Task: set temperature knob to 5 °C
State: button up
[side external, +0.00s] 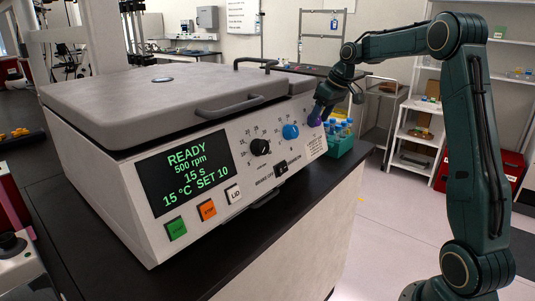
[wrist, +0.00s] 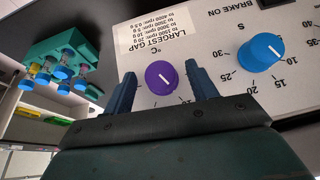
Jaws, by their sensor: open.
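The purple temperature knob (wrist: 161,75), marked °C, is on the machine's white front panel, near its right end in the side view (side external: 314,119). A white pointer line shows on its face; its scale is mostly hidden by my fingers. My gripper (wrist: 163,88) is open, one finger on each side of the knob; I cannot tell whether they touch it. In the side view my gripper (side external: 319,111) is right at the knob. The display (side external: 185,172) reads READY, 500 rpm, 15 s, 15 °C SET 10.
A blue knob (side external: 290,131) marked s and a black knob (side external: 260,147) are left of the purple one. A black rocker switch (side external: 282,168) and green, orange and white buttons (side external: 207,209) lie below. A green rack of blue-capped tubes (side external: 340,143) stands close to the right.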

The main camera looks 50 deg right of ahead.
jog(key=shift+w+f, duration=0.1)
jog(key=shift+f, duration=0.1)
jog(key=c, duration=1)
jog(key=shift+a+h, duration=0.1)
jog(key=shift+h, duration=0.2)
jog(key=shift+a+n+h, duration=0.15)
jog(key=shift+n+h, duration=0.55)
jog(key=n+h, duration=0.1)
jog(key=h, duration=0.1)
jog(key=shift+a+n+h, duration=0.15)
jog(key=shift+n+h, duration=0.25)
jog(key=n+t+h, duration=0.2)
jog(key=n+h, duration=0.1)
jog(key=h, duration=0.1)
jog(key=shift+a+f, duration=0.1)
jog(key=shift+f, duration=0.05)
